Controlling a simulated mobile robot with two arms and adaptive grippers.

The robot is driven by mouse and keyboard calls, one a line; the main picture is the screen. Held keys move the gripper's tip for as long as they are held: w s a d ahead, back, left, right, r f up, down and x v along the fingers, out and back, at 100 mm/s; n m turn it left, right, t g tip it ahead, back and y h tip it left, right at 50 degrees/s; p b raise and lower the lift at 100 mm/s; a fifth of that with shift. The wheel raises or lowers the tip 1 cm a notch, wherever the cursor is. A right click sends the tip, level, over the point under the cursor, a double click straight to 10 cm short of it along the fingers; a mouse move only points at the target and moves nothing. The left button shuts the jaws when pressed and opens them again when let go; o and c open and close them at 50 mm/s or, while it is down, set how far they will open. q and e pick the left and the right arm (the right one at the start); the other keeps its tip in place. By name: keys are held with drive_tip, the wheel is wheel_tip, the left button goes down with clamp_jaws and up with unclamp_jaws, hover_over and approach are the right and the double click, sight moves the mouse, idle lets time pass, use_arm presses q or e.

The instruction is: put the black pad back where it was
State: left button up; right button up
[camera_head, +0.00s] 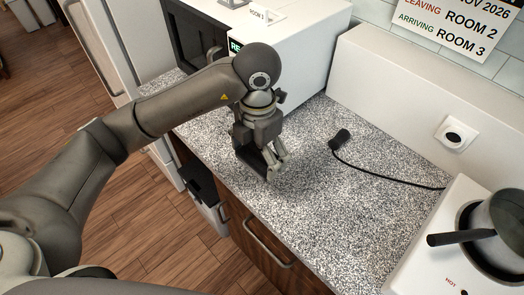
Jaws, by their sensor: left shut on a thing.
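My left gripper (273,167) is low over the speckled counter (315,195), near its front edge. It is shut on a dark, flat piece, which looks like the black pad (252,158). The fingers and the gripper body hide much of the pad. I cannot tell whether the pad touches the counter. My right gripper is not in view.
A white microwave (300,50) stands behind my left arm. A black plug (341,138) lies on the counter, its cable running to a white hot plate (420,262) with a pot (500,235). A wall socket (455,133) is behind. The counter's middle is clear.

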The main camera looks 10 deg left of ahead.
use_arm(q)
drive_tip(key=w+f, duration=0.2)
drive_tip(key=w+f+p, duration=0.1)
drive_tip(key=w, duration=0.1)
drive_tip(key=w+f+p, duration=0.1)
drive_tip(key=w+f, duration=0.1)
drive_tip(key=shift+w+a+f, duration=0.15)
drive_tip(key=shift+a+f, duration=0.15)
drive_tip(key=shift+a, duration=0.05)
drive_tip(key=shift+w+a+f+p, duration=0.1)
drive_tip(key=shift+w+f+p, duration=0.25)
drive_tip(key=shift+w+f, duration=0.3)
wheel_tip(320, 180, down, 2)
drive_tip(key=shift+s+f+p, duration=0.1)
drive_tip(key=shift+s+p, duration=0.05)
drive_tip(key=shift+p, duration=0.7)
drive_tip(key=shift+f, duration=0.5)
drive_tip(key=shift+f, duration=0.1)
